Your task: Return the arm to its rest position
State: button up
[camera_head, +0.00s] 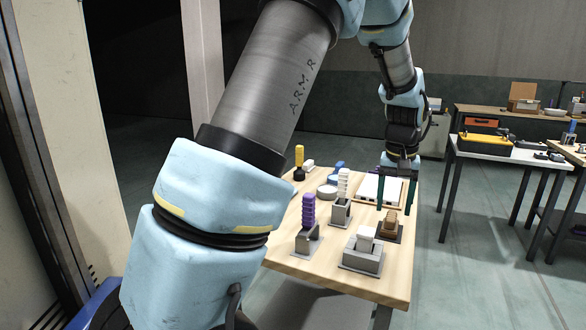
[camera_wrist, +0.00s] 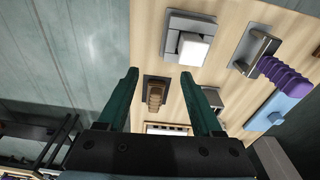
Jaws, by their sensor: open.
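My arm (camera_head: 262,75) reaches from the lower left up and over to the right in the head view, then bends down toward the wooden table. My gripper (camera_head: 396,207) hangs with its dark green fingers pointing down over the table's right part, above and behind a brown piece (camera_head: 389,224) on a dark plate. In the wrist view, my gripper (camera_wrist: 159,75) is open, with a clear gap between the fingertips. The brown piece (camera_wrist: 156,96) shows between the fingers, apart from them. Nothing is held.
The wooden table (camera_head: 384,283) carries a grey block with a white top (camera_head: 363,254), a purple ribbed piece (camera_head: 308,210), a white ribbed piece (camera_head: 343,185) and a yellow-handled item (camera_head: 299,158). A white table (camera_head: 489,150) stands at right. Bare floor lies between the tables.

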jog(key=s+a+n, duration=0.1)
jog(key=a+n, duration=0.1)
jog(key=a, duration=1.4)
jog(key=s+a+f, duration=0.1)
jog(key=s+a, duration=0.4)
jog(key=a, duration=0.2)
jog(key=s+a+f+n, duration=0.1)
jog(key=s+a, duration=0.4)
jog(key=a, duration=0.2)
jog(key=shift+a+f, duration=0.35)
jog(key=shift+f, duration=0.05)
